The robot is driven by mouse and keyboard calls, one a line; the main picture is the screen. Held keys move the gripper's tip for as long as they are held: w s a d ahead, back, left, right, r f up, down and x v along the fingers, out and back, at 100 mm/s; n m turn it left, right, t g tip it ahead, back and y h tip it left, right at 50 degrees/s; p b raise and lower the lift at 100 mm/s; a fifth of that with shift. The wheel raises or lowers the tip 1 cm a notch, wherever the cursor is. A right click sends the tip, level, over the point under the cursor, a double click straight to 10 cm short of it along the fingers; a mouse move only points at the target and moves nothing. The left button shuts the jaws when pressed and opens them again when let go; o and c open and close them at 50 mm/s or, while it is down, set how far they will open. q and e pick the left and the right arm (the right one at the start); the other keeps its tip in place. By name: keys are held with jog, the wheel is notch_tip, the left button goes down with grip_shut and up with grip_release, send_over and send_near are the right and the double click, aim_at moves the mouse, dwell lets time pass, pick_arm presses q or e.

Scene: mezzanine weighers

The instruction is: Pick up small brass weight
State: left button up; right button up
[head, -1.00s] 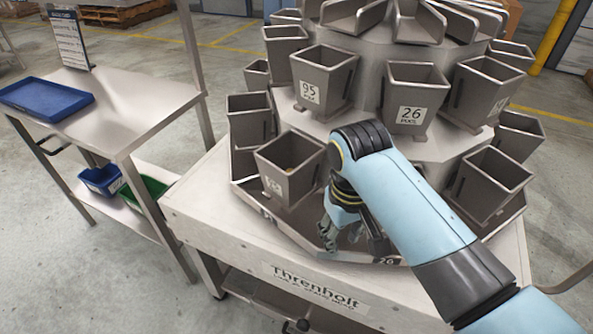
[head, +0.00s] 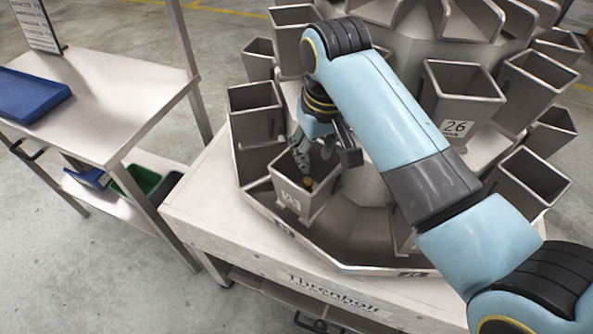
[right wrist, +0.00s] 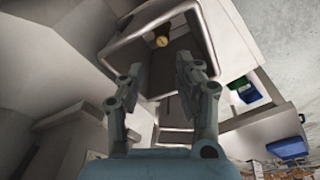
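The small brass weight (head: 308,183) lies inside an open metal bucket (head: 312,207) at the front left of the weigher. It also shows as a small gold disc in the right wrist view (right wrist: 162,41), near the bucket's far wall. My right gripper (head: 326,160) is open and empty, fingers pointing down at the bucket's mouth. In the right wrist view its two fingers (right wrist: 160,70) stand apart over the opening, with the weight beyond the tips and between their lines. The gripper does not touch the weight. My left gripper is out of view.
Other metal buckets ring the weigher, including one marked 26 (head: 462,95) to the right and one (head: 255,115) close behind on the left. A steel table (head: 110,110) with a blue tray (head: 28,95) stands left. A green bin (head: 140,180) sits on its lower shelf.

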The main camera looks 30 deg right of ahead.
aim_at(308, 181)
jog(key=shift+w+f, duration=0.15)
jog(key=shift+f, duration=0.2)
notch_tip(308, 181, down, 4)
jog(key=shift+w+r, duration=0.1)
jog(key=shift+r, duration=0.1)
jog(key=shift+w+f, duration=0.1)
jog(key=shift+f, duration=0.25)
jog(key=f, duration=0.4)
jog(key=shift+w+a+f, duration=0.1)
jog(key=shift+w+f, duration=0.1)
jog(key=shift+w, duration=0.1)
jog(key=shift+w+f, duration=0.1)
jog(key=shift+f, duration=0.45)
jog(key=shift+c, duration=0.9)
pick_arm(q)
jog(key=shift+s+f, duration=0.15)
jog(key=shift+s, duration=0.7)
pick_arm(e)
grip_shut()
